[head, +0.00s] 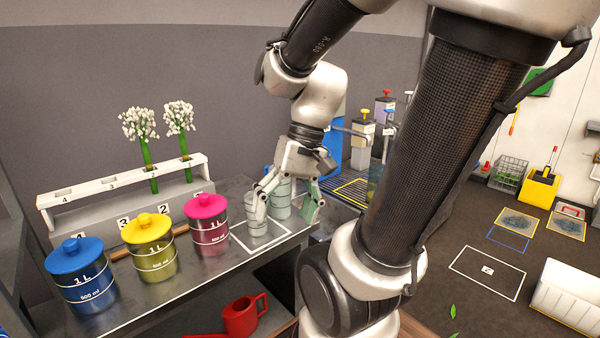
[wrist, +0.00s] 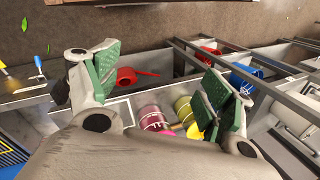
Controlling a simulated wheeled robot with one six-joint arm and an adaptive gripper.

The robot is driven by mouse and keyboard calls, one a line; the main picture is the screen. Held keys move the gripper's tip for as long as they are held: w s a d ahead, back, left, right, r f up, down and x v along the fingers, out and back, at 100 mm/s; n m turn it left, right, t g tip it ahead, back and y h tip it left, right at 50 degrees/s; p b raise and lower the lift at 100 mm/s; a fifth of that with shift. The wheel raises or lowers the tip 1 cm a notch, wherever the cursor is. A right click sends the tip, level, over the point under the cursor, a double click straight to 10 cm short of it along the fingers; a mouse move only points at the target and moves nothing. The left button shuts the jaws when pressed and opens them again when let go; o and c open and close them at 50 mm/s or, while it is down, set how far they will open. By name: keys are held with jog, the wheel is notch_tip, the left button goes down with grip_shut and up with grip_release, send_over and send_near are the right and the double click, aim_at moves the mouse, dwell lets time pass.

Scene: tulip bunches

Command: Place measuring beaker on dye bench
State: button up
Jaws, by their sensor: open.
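A clear measuring beaker (head: 257,226) stands upright inside a white outlined square on the grey dye bench (head: 195,270), right of the pink-lidded jar. A second clear vessel (head: 282,197) shows just behind it, below my wrist. My gripper (head: 289,210) is open above the bench's right end, its left finger overlapping the front beaker in the picture. I cannot tell whether it touches. In the wrist view my gripper (wrist: 160,82) has its green-padded fingers wide apart with nothing held between them. The beaker is not clearly visible there.
Blue (head: 80,275), yellow (head: 150,248) and pink (head: 207,225) lidded jars line the bench. Behind them a numbered white rack (head: 110,190) holds two white flower bunches. A red watering can (head: 242,315) sits below the bench front. Floor at right has outlined areas.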

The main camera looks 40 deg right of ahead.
jog(key=d+r+n+t+h, duration=0.3)
jog(key=d+r+t, duration=0.1)
jog(key=r, duration=0.2)
jog(key=shift+w+r+n+h, duration=0.25)
jog(key=shift+w+n+h, duration=0.05)
jog(key=shift+d, duration=0.1)
dwell(0.8)
